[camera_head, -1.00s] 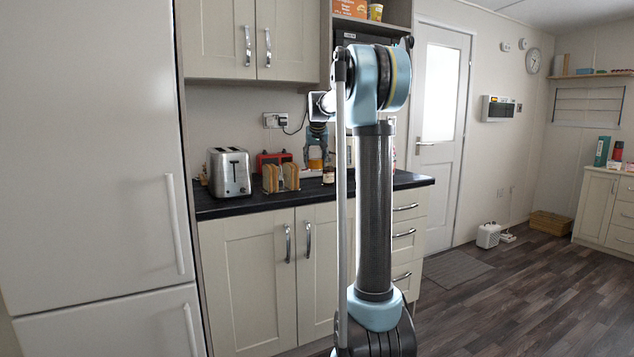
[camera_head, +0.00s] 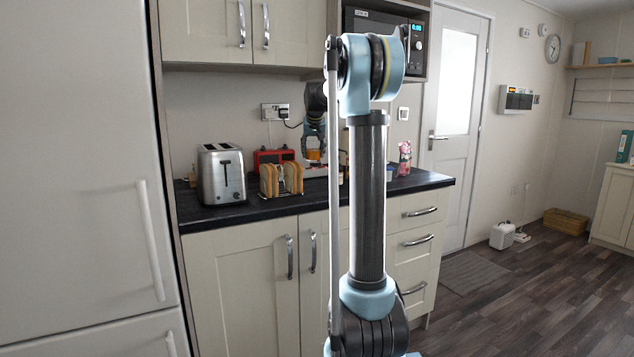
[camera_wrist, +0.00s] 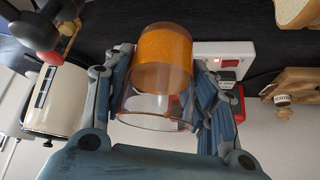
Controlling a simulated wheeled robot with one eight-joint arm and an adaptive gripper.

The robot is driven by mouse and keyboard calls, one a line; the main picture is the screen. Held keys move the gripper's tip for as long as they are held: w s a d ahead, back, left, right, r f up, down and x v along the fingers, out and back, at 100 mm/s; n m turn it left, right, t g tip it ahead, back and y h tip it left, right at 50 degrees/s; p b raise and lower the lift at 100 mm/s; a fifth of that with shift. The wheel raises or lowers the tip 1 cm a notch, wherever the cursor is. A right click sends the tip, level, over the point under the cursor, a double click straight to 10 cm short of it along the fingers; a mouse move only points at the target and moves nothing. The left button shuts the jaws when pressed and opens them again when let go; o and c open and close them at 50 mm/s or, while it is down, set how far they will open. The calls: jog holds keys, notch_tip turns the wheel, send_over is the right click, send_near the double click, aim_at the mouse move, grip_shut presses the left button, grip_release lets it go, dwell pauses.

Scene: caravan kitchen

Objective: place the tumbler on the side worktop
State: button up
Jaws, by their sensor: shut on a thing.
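My gripper (camera_wrist: 160,95) is shut on the tumbler (camera_wrist: 164,62), a clear glass with an orange section, held between its two fingers in the wrist view. In the head view my gripper (camera_head: 314,140) hangs over the back of the dark worktop (camera_head: 270,208), with the orange of the tumbler (camera_head: 314,155) just under it. My own arm column hides part of the worktop to the right. I cannot tell whether the tumbler touches the surface. The dark worktop (camera_wrist: 130,17) also fills the top of the wrist view.
A metal toaster (camera_head: 222,174), a toast rack (camera_head: 281,180) and a red object (camera_head: 272,157) stand left of my gripper. A pink patterned item (camera_head: 405,158) stands at the right end. Another cabinet (camera_head: 612,208) stands far right. The worktop's front strip looks clear.

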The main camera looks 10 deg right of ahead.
jog(key=shift+w+d, duration=0.15)
jog(key=shift+w, duration=0.15)
jog(key=shift+f, duration=5)
jog(key=shift+f, duration=0.1)
jog(key=o, duration=1.1)
